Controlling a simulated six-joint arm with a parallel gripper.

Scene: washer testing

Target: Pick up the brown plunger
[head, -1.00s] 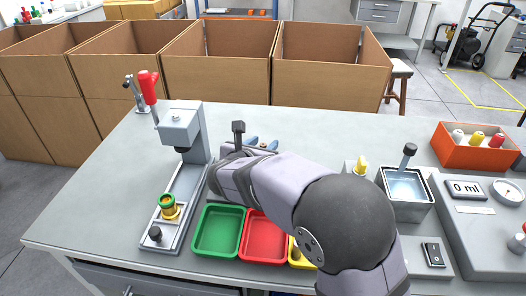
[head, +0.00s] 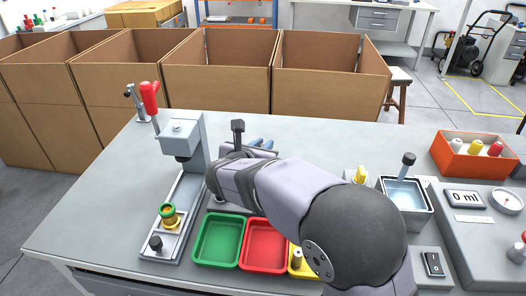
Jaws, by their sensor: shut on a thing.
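My arm reaches in from the lower right, and my gripper (head: 262,144) is behind the wrist, above the grey table. Only its bluish fingertips show past the arm, and they are close together. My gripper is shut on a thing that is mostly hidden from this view. I take this to be the brown plunger, but its shape cannot be made out here.
A grey press (head: 182,142) with a red handle stands to the left, with a green-ringed brass piece (head: 168,216) on its base. Green (head: 218,240) and red (head: 265,244) trays lie in front. A water bath (head: 407,195) and an orange bin (head: 474,153) are at right.

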